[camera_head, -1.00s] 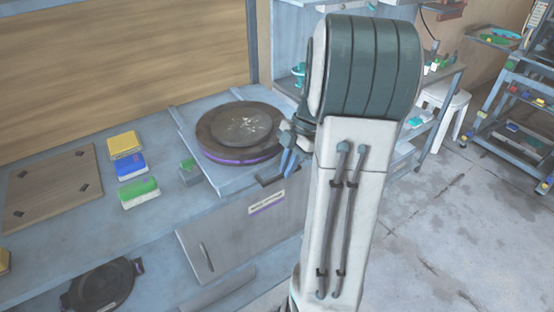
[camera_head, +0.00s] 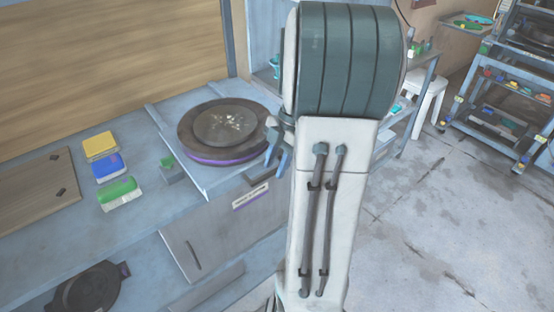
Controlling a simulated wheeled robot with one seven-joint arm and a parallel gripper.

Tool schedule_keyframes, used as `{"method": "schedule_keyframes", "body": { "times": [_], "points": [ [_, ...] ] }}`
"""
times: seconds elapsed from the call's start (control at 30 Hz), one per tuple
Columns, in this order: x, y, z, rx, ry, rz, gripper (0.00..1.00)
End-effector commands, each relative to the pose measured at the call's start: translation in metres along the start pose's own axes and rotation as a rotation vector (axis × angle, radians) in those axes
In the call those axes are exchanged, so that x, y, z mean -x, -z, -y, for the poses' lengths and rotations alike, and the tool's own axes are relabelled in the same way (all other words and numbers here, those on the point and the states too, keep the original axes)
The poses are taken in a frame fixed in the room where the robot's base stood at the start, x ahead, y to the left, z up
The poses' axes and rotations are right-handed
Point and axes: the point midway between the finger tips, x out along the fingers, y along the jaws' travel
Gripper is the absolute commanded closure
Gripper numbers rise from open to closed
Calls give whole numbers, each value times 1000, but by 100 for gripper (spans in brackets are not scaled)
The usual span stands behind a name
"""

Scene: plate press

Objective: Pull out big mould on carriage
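The big mould (camera_head: 228,132) is a dark, round, thick disc with a purple band round its lower edge and a worn, speckled centre. It lies flat on the carriage (camera_head: 208,183), a pale blue-grey plate on the bench. My gripper (camera_head: 277,157) is at the right front edge of the mould and carriage, pointing down. My arm hides part of it. Its fingers show small and dark, and I cannot tell how far apart they are or whether they touch the carriage or the mould.
Yellow (camera_head: 101,146), blue (camera_head: 109,167) and green (camera_head: 120,194) blocks lie left of the carriage. A small green button box (camera_head: 171,170) stands beside it. A smaller dark mould (camera_head: 88,288) is on the lower shelf. Open concrete floor (camera_head: 430,230) lies to the right.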

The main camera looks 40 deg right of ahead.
Motion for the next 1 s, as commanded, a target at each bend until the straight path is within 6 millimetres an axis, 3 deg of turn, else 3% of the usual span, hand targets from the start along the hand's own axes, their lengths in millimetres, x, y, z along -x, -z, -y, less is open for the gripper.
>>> {"method": "schedule_keyframes", "body": {
  "times": [0.17, 0.7, 1.0],
  "points": [
    [13, 0, 0, 0, -2, 1, 67],
    [122, 0, -1, 0, -2, 2, 67],
    [138, 0, 0, -1, 0, 0, 67]
  ]
}}
